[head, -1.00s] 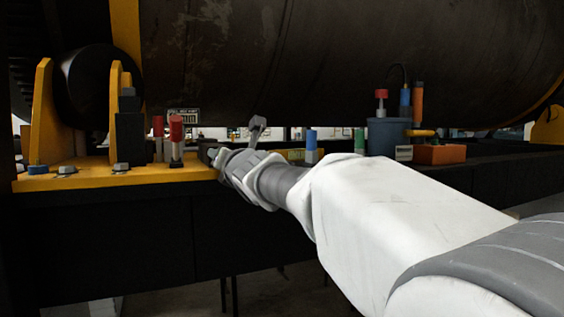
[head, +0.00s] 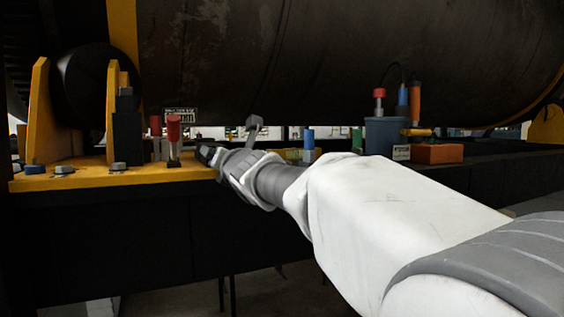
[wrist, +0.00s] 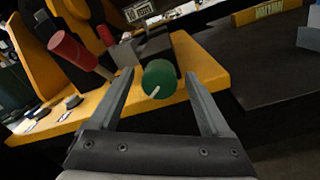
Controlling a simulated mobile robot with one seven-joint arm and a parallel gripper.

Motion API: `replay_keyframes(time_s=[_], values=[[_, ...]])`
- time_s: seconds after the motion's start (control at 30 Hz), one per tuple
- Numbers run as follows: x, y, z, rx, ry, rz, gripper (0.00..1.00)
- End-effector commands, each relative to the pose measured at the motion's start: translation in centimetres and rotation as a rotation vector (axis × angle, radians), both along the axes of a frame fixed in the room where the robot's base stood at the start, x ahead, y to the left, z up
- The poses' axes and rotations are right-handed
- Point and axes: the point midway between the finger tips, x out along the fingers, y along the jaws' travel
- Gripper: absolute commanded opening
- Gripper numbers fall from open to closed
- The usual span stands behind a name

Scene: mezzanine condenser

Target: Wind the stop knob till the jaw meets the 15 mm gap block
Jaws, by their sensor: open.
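The stop knob looks to be the green round knob (wrist: 161,76) with a white mark, in the wrist view. My gripper (wrist: 159,74) is open, one finger on each side of the knob; contact cannot be told. In the head view my gripper (head: 208,153) is at the right end of the yellow plate (head: 120,177), and the knob is hidden. A grey block (wrist: 125,53) stands behind the knob, beside a red-capped post (wrist: 75,49); that post also shows in the head view (head: 174,130). I cannot tell which piece is the 15 mm gap block or the jaw.
Bolts (head: 118,168) and upright yellow brackets (head: 40,110) stand on the plate's left. A large dark cylinder (head: 300,60) hangs low overhead. To the right are a blue-grey tool pot (head: 384,136) and an orange box (head: 437,153). The dark beam (head: 500,178) has some clear surface.

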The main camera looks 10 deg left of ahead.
Motion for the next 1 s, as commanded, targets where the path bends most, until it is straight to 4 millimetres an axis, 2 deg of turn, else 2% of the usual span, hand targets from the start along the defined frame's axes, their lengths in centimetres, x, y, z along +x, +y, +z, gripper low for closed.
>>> replay_keyframes(time_s=[0.77, 0.83, 1.0], values=[[-0.1, 0.1, 0.5, -0.560, -0.341, 0.002, 0.82], [-0.6, -0.3, -0.5, -0.562, -0.348, 0.001, 0.82], [-2.0, -1.2, -0.5, -0.558, -0.347, 0.001, 0.82]])
